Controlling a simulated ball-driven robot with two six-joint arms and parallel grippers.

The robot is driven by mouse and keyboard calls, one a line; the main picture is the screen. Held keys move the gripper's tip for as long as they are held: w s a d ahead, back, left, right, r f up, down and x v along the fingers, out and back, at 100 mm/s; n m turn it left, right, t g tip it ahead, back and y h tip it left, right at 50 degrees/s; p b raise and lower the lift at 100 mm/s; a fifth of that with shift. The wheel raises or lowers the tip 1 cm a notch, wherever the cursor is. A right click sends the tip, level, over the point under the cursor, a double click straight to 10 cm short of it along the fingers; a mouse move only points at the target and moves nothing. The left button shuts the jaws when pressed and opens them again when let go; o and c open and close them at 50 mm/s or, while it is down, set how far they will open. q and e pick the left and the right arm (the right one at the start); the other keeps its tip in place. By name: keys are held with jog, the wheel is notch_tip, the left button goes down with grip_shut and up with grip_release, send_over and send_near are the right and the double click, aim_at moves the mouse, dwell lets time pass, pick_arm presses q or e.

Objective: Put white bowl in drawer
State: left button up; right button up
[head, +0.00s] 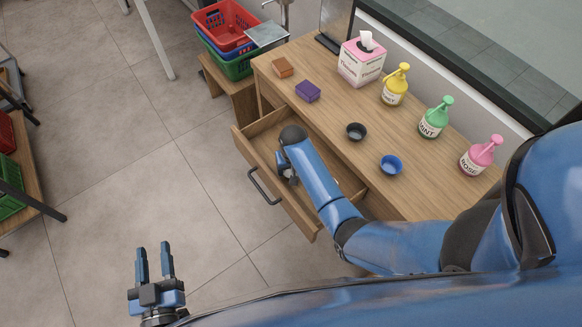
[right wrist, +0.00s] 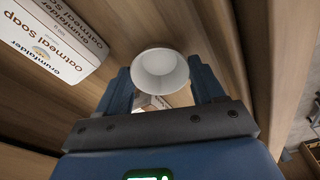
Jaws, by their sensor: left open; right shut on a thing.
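The white bowl (right wrist: 160,62) is between the two fingers of my right gripper (right wrist: 161,78) in the right wrist view. The gripper is shut on it, and wooden surfaces lie around and behind it. In the head view the wooden drawer (head: 264,147) is pulled out from the counter, with a black handle on its front. My right arm reaches over the drawer, and its hand is down at the drawer opening. My arm hides the bowl in the head view. My left gripper (head: 154,250) is open and empty over the floor, away from the drawer.
An oatmeal soap box (right wrist: 62,42) lies beside my right gripper. The counter holds a black bowl (head: 356,131), a blue bowl (head: 391,164), an orange block (head: 282,67), a purple block (head: 307,91), a tissue box (head: 361,62) and pump bottles. The floor left of the drawer is clear.

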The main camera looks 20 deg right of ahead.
jog(key=shift+f, duration=0.15)
jog(key=shift+f, duration=0.1)
jog(key=o, duration=0.7)
jog(key=shift+o, duration=0.2)
